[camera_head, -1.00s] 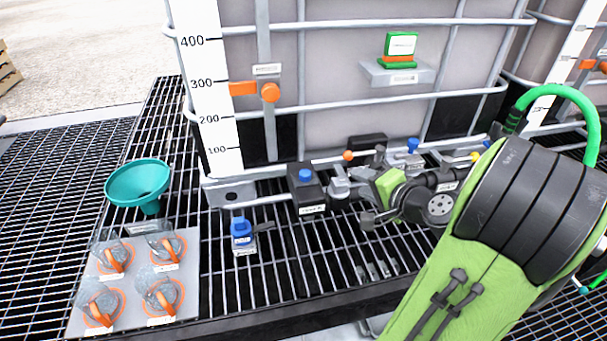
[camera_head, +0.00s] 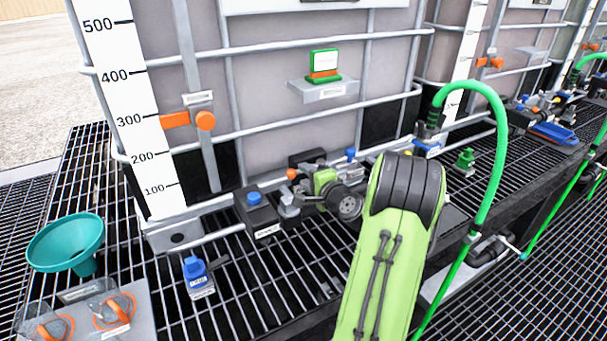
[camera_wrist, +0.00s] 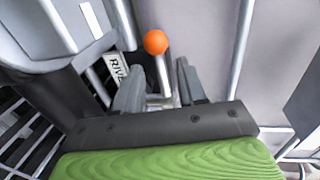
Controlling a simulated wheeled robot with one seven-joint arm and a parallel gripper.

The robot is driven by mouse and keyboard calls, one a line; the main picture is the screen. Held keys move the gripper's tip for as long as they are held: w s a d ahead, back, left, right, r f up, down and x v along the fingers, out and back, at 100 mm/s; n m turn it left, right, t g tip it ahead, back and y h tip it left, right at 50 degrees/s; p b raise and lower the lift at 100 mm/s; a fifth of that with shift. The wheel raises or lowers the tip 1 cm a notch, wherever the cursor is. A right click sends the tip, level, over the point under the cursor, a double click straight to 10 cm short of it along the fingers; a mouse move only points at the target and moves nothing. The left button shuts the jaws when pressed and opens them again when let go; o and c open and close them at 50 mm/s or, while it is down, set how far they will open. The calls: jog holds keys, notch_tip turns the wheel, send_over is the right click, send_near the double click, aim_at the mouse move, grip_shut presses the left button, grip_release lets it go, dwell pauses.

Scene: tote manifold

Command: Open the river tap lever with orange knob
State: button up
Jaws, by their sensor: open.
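The orange knob (camera_wrist: 155,42) tops a metal lever rod (camera_wrist: 163,75) in the wrist view. A white label reading "RIV…" (camera_wrist: 116,68) sits just left of it. My gripper (camera_wrist: 160,88) is open, with a grey finger on each side of the lever rod. The knob shows beyond the fingertips, and I cannot tell whether either finger touches the rod. In the head view the orange knob (camera_head: 292,173) is small, near the foot of the tank, beside my gripper (camera_head: 290,202). The lever's base is partly hidden by the gripper.
The tank cage (camera_head: 290,140) stands close behind. A black box with a blue button (camera_head: 255,212) and a blue-topped fitting (camera_head: 198,278) lie left. A teal funnel (camera_head: 66,243) is farther left. A green hose (camera_head: 492,150) arches at right. Open grating (camera_head: 270,295) lies in front.

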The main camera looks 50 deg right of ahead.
jog(key=shift+x, duration=1.1)
jog(key=shift+s, duration=0.1)
grip_shut()
